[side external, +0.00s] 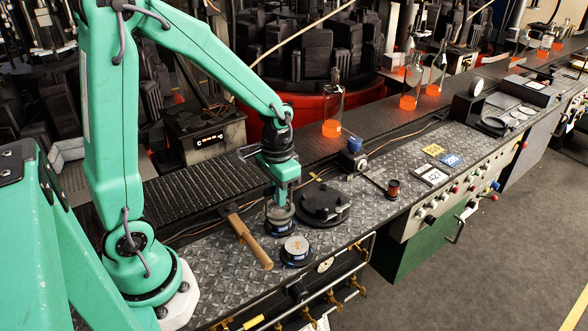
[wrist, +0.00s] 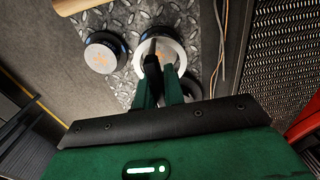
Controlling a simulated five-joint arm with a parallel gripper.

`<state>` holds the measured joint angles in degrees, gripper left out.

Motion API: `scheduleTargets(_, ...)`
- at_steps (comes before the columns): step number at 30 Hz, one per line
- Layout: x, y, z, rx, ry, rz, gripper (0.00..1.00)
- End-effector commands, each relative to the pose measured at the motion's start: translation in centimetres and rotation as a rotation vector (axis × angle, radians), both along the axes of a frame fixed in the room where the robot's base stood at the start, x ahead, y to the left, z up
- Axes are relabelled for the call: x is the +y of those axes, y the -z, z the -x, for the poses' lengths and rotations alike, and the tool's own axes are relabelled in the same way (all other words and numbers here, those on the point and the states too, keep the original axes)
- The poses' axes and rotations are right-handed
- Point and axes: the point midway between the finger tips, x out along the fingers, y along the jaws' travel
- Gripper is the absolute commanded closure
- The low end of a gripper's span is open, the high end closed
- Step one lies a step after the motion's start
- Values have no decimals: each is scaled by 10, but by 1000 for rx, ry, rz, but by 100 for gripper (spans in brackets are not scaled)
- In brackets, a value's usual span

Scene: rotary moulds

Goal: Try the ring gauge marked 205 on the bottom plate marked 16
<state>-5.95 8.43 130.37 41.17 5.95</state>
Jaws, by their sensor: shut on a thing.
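My gripper (side external: 280,200) points straight down and is shut on a ring gauge (side external: 279,226) with a blue tag at the checker-plate bench. In the wrist view my fingers (wrist: 152,48) come together at a pale round rim (wrist: 172,51), and they hide part of it. The tag's number is too small to read surely. Nearer the bench's front edge stands a second round piece (side external: 296,247), pale on top with an orange mark and a blue tag on its dark side. It also shows in the wrist view (wrist: 101,57), apart from the held piece. I cannot read 16 on either.
A wooden-handled hammer (side external: 250,243) lies left of the round pieces. A dark round plate with knobs (side external: 322,204) lies close on the right. Yellow, blue and white number tags (side external: 431,176) lie farther right. Behind runs a dark conveyor (side external: 225,173) with hot-bottomed bottles (side external: 333,104).

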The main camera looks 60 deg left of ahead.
Motion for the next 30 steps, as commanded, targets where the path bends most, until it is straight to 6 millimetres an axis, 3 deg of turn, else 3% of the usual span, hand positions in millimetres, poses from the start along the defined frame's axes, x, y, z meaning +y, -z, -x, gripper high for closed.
scheduleTargets(30,0,-28,0,-1,0,0,100)
